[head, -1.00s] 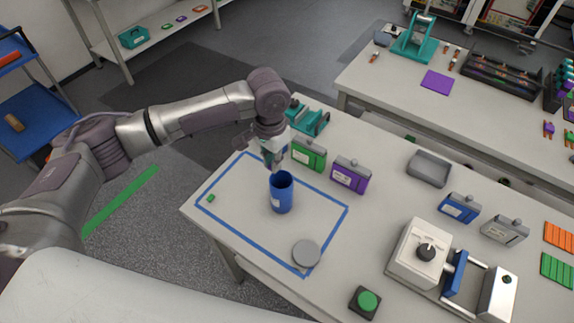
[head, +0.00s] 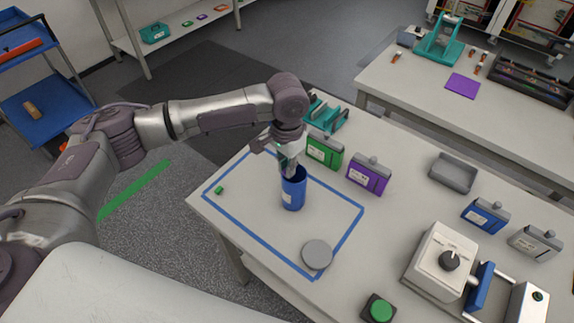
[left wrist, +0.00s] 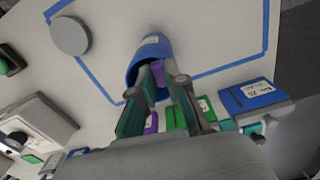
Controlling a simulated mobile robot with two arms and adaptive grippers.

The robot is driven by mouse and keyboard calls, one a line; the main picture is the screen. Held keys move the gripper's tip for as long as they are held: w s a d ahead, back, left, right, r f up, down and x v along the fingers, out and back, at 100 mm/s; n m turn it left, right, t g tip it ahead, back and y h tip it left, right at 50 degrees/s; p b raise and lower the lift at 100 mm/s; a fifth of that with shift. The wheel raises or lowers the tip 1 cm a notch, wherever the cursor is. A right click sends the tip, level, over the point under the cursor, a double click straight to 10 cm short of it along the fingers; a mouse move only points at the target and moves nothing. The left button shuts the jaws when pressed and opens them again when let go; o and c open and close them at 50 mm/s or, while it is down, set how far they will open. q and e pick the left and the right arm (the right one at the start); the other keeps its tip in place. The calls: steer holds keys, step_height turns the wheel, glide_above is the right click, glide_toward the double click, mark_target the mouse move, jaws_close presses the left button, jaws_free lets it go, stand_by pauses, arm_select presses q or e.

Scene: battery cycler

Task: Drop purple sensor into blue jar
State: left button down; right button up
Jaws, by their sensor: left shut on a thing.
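The blue jar (head: 293,196) stands upright and open inside the blue tape outline on the table. My left gripper (head: 290,172) points down at the jar's mouth, its fingertips at or just inside the rim. In the left wrist view the left gripper (left wrist: 158,80) is shut on the small purple sensor (left wrist: 157,69), which shows between the fingertips against the opening of the blue jar (left wrist: 152,46). The sensor is hidden in the head view. I cannot tell whether the fingers touch the rim. My right gripper is not in view.
A grey round lid (head: 317,254) and a small green piece (head: 219,190) lie within the outline. Green (head: 324,151) and purple (head: 368,175) cases stand behind the jar. A grey tray (head: 453,173) and a press-like device (head: 441,262) are to the right.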

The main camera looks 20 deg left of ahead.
arm_select(q)
steer(key=c, duration=1.1)
jaws_free()
steer(key=shift+r, duration=0.1)
step_height(320, 180, up, 12)
